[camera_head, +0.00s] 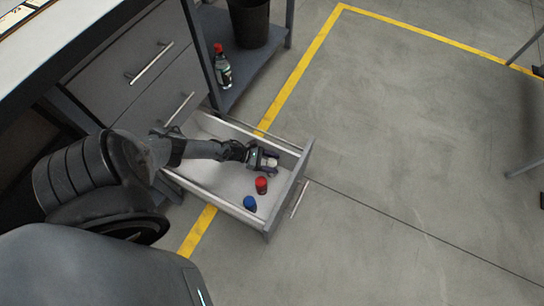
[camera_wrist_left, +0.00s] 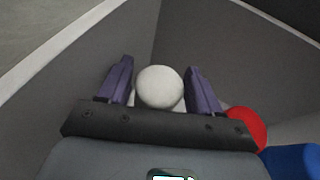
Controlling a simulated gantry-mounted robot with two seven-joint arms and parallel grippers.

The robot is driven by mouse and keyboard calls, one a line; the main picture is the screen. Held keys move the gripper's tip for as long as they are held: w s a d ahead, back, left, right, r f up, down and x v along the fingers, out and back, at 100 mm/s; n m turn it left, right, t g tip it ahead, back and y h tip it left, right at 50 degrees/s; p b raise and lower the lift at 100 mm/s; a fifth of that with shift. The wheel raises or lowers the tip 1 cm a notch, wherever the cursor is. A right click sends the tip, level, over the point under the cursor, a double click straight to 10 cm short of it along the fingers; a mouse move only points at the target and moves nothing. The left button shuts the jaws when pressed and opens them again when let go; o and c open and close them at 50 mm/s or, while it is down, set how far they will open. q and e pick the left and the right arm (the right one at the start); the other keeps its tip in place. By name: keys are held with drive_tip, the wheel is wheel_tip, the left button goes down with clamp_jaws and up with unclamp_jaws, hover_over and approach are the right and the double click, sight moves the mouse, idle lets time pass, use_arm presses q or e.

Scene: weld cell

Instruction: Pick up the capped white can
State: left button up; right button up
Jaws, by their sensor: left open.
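The capped white can (camera_wrist_left: 159,88) shows in the left wrist view as a round white top between my two fingers. In the head view the white can (camera_head: 271,161) shows as a small pale spot at my fingers, inside the open drawer (camera_head: 205,165). My left gripper (camera_wrist_left: 159,82) is open, with one finger on each side of the can; I cannot tell whether they touch it. It also shows in the head view (camera_head: 268,160), low inside the drawer near its far corner. The can's lower part is hidden. My right gripper is not in view.
A red can (camera_head: 261,185) and a blue can (camera_head: 250,203) stand in the drawer beside my left gripper. Drawer walls rise close around the gripper. A red-capped bottle (camera_head: 222,68) and a dark bin (camera_head: 250,22) stand on a low shelf.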

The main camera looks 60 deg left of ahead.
use_arm(q)
drive_tip(key=shift+s+a, duration=0.1)
drive_tip(key=shift+s, duration=0.05)
drive_tip(key=c, duration=1.1)
clamp_jaws()
drive_tip(key=shift+r, duration=0.2)
